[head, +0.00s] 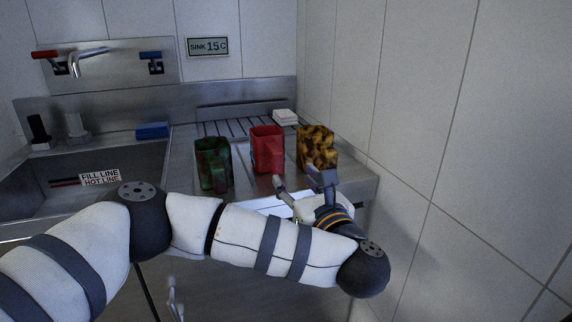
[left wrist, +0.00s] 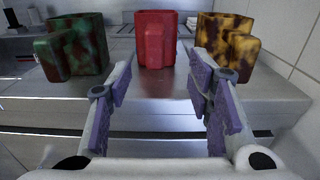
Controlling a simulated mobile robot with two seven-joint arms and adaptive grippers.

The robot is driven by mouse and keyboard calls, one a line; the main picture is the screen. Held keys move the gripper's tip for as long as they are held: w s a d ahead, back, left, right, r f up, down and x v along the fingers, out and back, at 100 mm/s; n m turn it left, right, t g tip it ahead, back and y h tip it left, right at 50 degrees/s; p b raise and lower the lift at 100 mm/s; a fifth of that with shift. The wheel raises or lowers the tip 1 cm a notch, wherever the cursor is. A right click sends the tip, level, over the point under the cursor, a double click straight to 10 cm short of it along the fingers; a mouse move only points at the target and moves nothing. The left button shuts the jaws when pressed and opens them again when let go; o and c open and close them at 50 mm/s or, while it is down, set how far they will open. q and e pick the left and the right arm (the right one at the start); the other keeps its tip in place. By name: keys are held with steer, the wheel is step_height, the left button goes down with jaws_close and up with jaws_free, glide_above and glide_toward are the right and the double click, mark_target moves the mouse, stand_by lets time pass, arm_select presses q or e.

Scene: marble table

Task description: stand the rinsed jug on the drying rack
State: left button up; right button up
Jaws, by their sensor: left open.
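Three jugs stand upright in a row on the steel counter: a mottled dark green one (head: 211,160), a red one (head: 266,147) and a yellow-brown mottled one (head: 315,145). I cannot tell which was rinsed. My left gripper (head: 297,178) is open and empty in front of the row. In the left wrist view the red jug (left wrist: 156,40) lies straight ahead between the spread fingers (left wrist: 163,80), apart from them. The green jug (left wrist: 75,45) is left and the yellow-brown jug (left wrist: 228,42) right. A slatted drying rack (head: 225,127) lies behind the jugs.
A sink basin (head: 60,190) with a label is on the left, a tap (head: 85,57) above it. A blue block (head: 152,131) lies by the sink and a white stack (head: 285,116) at the back right. A tiled wall (head: 420,130) closes the right side.

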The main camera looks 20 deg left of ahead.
mark_target(279, 162)
arm_select(q)
steer(key=f+b, duration=0.1)
steer(key=w+a+f+b, duration=0.1)
steer(key=shift+f, duration=0.35)
steer(key=w+a+r, duration=0.1)
steer(key=w+a+r+p, duration=0.1)
steer(key=shift+w+r, duration=0.15)
steer(key=shift+w, duration=0.25)
steer(key=x, duration=0.6)
steer(key=shift+a+r+p, duration=0.3)
steer(key=shift+p, duration=0.05)
steer(key=shift+s, duration=0.1)
jaws_close()
arm_select(e)
steer(key=shift+s+f+g, duration=0.3)
steer(key=shift+s+f, duration=0.5)
steer(key=shift+f, duration=0.15)
